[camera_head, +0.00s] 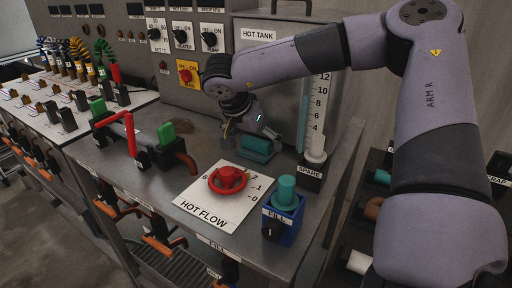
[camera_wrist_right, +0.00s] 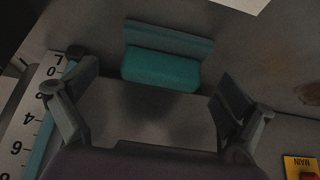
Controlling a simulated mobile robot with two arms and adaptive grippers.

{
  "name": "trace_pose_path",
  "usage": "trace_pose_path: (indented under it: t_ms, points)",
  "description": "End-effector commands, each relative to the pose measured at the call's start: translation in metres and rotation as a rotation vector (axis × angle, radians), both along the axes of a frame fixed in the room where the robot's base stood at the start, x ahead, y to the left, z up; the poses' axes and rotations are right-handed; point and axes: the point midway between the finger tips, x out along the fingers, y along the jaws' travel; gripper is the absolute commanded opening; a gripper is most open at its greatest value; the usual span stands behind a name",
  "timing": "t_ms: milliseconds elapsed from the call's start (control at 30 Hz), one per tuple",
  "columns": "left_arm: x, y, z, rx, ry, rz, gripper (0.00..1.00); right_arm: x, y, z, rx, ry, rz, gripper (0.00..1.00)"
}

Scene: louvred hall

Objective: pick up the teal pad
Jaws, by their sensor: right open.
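The teal pad (camera_head: 257,150) is a small block on the steel bench top, in front of the grey hot tank panel. In the right wrist view the teal pad (camera_wrist_right: 162,68) shows a lighter face and a darker strip along one edge. My right gripper (camera_head: 246,130) is open, above and close to the pad, partly covering it in the head view. In the wrist view the pad lies across the space between the spread fingers of my right gripper (camera_wrist_right: 155,95). No contact with the pad is visible. My left gripper is not in view.
A level gauge (camera_head: 316,105) and a white plunger on a SPARE block (camera_head: 312,170) stand right of the pad. A red handwheel (camera_head: 228,180) on a HOT FLOW plate and a blue FILL box (camera_head: 283,218) are in front. A pipe with a red lever (camera_head: 130,135) lies left.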

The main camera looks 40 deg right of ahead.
Motion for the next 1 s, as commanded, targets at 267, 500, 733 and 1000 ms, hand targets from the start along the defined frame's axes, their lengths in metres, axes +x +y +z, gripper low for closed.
trace_pose_path:
  t_ms: [267, 500, 733, 1000]
  points:
    - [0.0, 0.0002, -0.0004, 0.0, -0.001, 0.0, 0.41, 0.0025, -0.0076, -0.0151, -0.001, -0.001, 0.0, 0.98]
    - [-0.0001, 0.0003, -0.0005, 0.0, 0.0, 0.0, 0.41, 0.0024, -0.0074, -0.0149, -0.001, -0.001, 0.0, 0.91]
    - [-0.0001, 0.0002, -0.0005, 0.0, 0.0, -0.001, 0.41, 0.0023, -0.0073, -0.0149, 0.0, -0.001, 0.0, 0.76]
    - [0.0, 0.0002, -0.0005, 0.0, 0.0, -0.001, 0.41, 0.0023, -0.0071, -0.0149, 0.0, -0.001, 0.0, 0.58]
